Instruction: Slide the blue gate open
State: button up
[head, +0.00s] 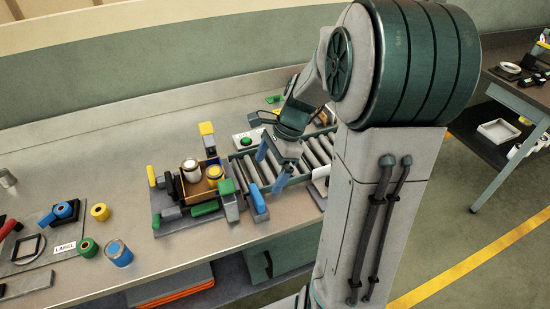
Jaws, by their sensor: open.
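A blue upright piece (258,198), which looks like the gate or its handle, stands at the near left end of the roller conveyor (318,150). It is just right of the grey fixture that holds a wooden tray (190,200). My gripper (272,166) reaches down over the rollers, with its two blue fingers spread open and nothing seen between them. The fingers are behind and slightly right of the blue piece and look apart from it. My arm hides part of the conveyor.
The tray holds a white jar (191,170) and a yellow-topped can (214,173). Yellow and green blocks surround it. A green button box (248,139) stands behind the rollers.

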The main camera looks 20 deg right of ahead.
jog(key=v, duration=0.3)
jog(key=shift+d+r, duration=0.1)
jog(key=shift+r, duration=0.15)
dwell(0.5)
jog(key=s+a+r+n+t+h, duration=0.2)
jog(key=s+n, duration=0.4)
jog(key=n, duration=0.3)
jog(key=s+a+r+n+t+h, duration=0.1)
jog(key=s+a+r+n+h, duration=0.1)
jog(key=s+n, duration=0.5)
jog(key=shift+s+a+r+n+t+h, duration=0.35)
jog(key=shift+a+n, duration=0.4)
jog(key=shift+n, duration=0.35)
jog(key=shift+w, duration=0.1)
